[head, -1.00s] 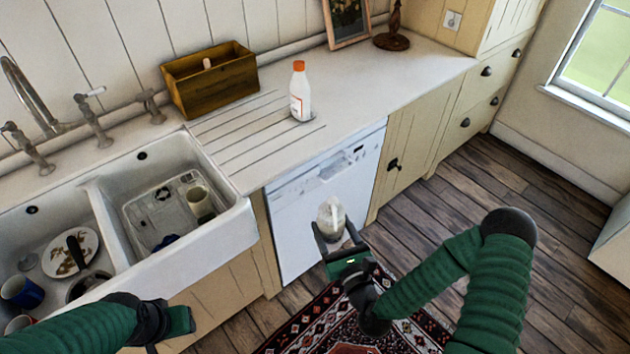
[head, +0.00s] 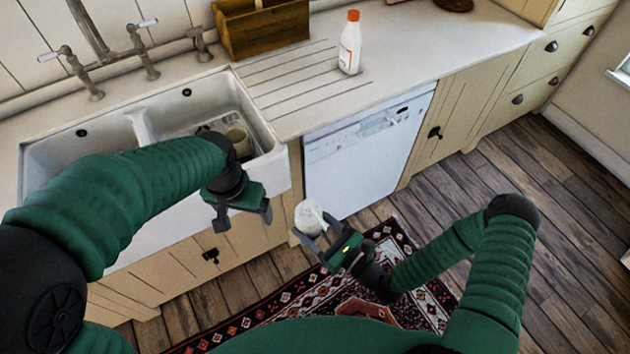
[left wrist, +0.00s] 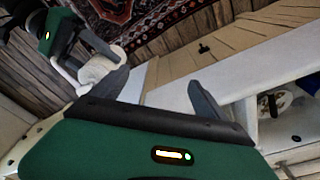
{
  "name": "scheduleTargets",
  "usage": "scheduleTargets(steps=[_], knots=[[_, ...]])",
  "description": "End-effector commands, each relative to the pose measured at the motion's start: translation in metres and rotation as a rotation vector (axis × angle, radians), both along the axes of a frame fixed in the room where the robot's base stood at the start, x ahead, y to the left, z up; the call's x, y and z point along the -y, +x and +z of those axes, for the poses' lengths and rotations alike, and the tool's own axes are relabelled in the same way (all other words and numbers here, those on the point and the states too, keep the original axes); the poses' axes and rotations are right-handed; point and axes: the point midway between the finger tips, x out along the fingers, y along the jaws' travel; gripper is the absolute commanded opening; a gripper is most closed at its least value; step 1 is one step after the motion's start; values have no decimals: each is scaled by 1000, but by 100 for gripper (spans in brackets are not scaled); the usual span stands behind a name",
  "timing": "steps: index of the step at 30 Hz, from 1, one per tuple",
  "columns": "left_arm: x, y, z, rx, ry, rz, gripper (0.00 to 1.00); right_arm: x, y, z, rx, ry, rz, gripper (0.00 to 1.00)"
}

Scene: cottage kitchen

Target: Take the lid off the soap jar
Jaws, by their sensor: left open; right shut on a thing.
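A small whitish jar (head: 307,219), taken to be the soap jar, is held in front of the dishwasher, above the floor. My right gripper (head: 318,232) is shut on it. I cannot make out the seam of its lid. My left gripper (head: 243,221) is open and empty, a short way left of the jar and apart from it. In the left wrist view the jar (left wrist: 101,66) lies just beyond the left finger, with my right gripper (left wrist: 74,50) behind it.
The sink (head: 275,165) and the counter edge lie behind my left gripper. A white bottle with an orange cap (head: 350,48) and a wooden box (head: 265,30) stand on the counter. The dishwasher (head: 365,155) is behind the jar. A patterned rug (head: 290,318) covers the floor below.

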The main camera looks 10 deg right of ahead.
Motion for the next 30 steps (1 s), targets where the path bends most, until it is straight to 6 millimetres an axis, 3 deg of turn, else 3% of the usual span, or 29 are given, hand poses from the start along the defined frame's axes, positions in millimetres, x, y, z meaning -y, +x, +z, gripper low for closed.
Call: scheduleTargets(steps=[1,6,10,14,17,30], knots=[[29,13,10,-17,5,-73,84,0,0,1,2,2,0,0],[108,31,45,-79,32,-274,84,0,0,2,4,2,-1,0],[142,31,61,-108,44,-357,84,0,-1,2,4,2,-1,0],[152,30,65,-120,48,-386,84,-1,-1,2,4,1,-1,0],[151,30,54,-122,49,-387,84,-2,0,2,4,0,-1,0],[152,30,-38,-122,50,-385,84,0,0,2,4,2,-2,0]])
